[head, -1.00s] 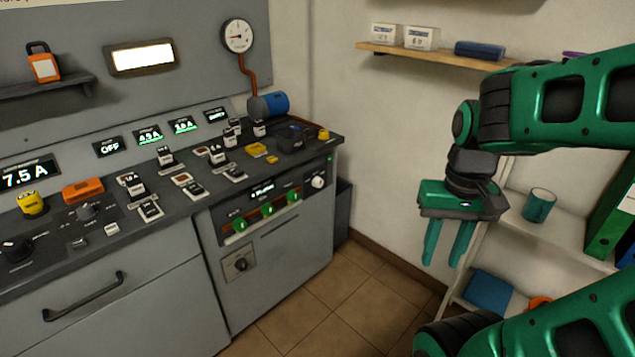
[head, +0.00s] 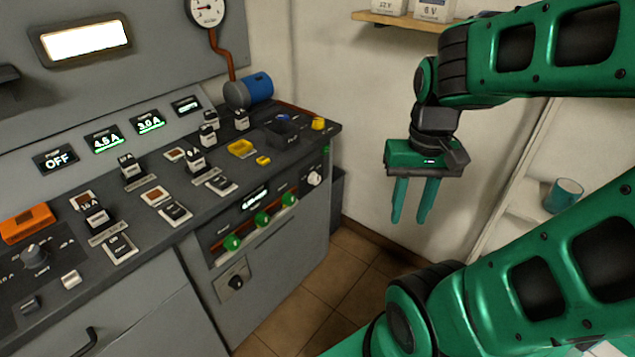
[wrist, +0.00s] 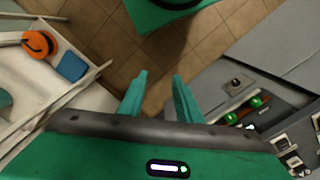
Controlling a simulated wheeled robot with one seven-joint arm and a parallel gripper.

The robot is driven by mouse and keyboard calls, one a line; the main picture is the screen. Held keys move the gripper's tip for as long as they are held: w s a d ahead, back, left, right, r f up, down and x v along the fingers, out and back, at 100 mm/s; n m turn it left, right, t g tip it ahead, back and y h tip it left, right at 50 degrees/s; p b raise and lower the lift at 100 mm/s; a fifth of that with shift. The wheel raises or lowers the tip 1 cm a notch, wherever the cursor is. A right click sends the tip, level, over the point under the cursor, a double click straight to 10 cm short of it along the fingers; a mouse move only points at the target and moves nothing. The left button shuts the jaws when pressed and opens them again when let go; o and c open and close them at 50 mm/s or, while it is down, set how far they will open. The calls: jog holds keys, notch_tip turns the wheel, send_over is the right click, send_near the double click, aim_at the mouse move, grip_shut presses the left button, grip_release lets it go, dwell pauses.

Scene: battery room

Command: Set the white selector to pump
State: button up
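The white selector (head: 314,178) is a small round white knob at the right end of the dark strip on the console's front, in the head view. Its pointer and the labels around it are too small to read. I cannot make the knob out in the wrist view. My gripper (head: 409,218) hangs to the right of the selector, apart from it, with its two green fingers pointing down. The fingers are open with nothing between them; the wrist view shows the same empty gap (wrist: 159,78).
Several green knobs (head: 261,219) and a small display (head: 255,197) share the strip. A black knob (head: 235,282) is below. The worktop above carries several switches and a yellow button (head: 318,124). A shelf unit with a teal mug (head: 563,195) stands right. Tiled floor (head: 352,262) lies between.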

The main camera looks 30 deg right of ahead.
jog(key=o, duration=0.5)
jog(key=shift+s+r, duration=0.1)
jog(key=shift+s, duration=0.15)
jog(key=w+d+f+n+y, duration=0.1)
jog(key=w+f+n, duration=0.1)
jog(key=w+f, duration=0.35)
jog(key=w+d+f+n+y, duration=0.1)
jog(key=w+f+n, duration=0.1)
jog(key=w, duration=0.6)
jog(key=m+t+y, duration=0.4)
jog(key=t+y, duration=0.1)
jog(key=t, duration=1.2)
send_near(318, 181)
jog(key=x, duration=0.8)
jog(key=shift+w+a, duration=0.1)
jog(key=shift+w, duration=0.25)
jog(key=c, duration=1.1)
